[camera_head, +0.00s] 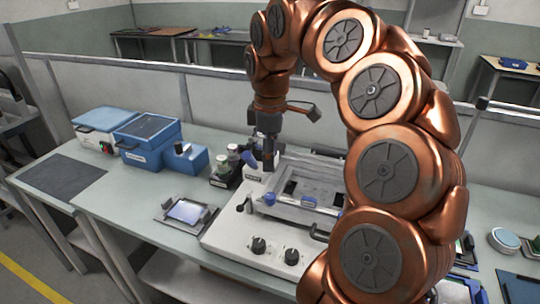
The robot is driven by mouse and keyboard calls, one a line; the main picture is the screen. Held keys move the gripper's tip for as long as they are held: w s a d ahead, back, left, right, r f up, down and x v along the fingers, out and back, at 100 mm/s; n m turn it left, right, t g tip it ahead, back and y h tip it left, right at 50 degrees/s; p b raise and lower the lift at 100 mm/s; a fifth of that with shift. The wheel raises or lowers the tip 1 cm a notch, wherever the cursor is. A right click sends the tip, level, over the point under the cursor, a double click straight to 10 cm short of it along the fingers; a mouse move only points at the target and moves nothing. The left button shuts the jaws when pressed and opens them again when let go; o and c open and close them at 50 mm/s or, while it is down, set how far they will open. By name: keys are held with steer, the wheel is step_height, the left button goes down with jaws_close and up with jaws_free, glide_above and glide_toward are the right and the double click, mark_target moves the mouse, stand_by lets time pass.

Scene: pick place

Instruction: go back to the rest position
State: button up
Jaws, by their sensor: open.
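My copper-coloured arm rises on the right of the head view and bends over to the left, so that its end points down. My gripper (268,160) hangs over the workbench, beside a grey-white machine with black knobs and a tray (300,212). The fingers are small and dark here, and I see nothing held between them. I cannot tell exactly how high the fingertips are above the machine. My arm hides part of the bench and the machine's right side.
A black rack with jars (226,170) stands just left of my gripper. A flat device with a bluish screen (187,211) lies in front. Blue boxes (147,138) stand farther left. A round tin (505,239) is at right. A grey partition (130,88) runs behind the bench.

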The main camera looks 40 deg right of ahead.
steer(key=s+a+f+m+p, duration=0.1)
steer(key=s+a+m+p, duration=0.1)
steer(key=s+a, duration=0.8)
steer(key=s+a+f+m+g+p, duration=0.1)
steer(key=s+a+f+m, duration=0.2)
steer(key=s, duration=0.3)
steer(key=s+a+f+m+p, duration=0.1)
steer(key=s+a+f+m, duration=0.2)
steer(key=s, duration=0.3)
steer(key=shift+s+a+f+m+g, duration=0.15)
steer(key=shift+a+f+m+g, duration=0.25)
steer(key=shift+a+f, duration=0.3)
steer(key=shift+s+a+f+m, duration=0.2)
steer(key=shift+s+m, duration=0.1)
steer(key=shift+s, duration=0.15)
steer(key=shift+c, duration=0.3)
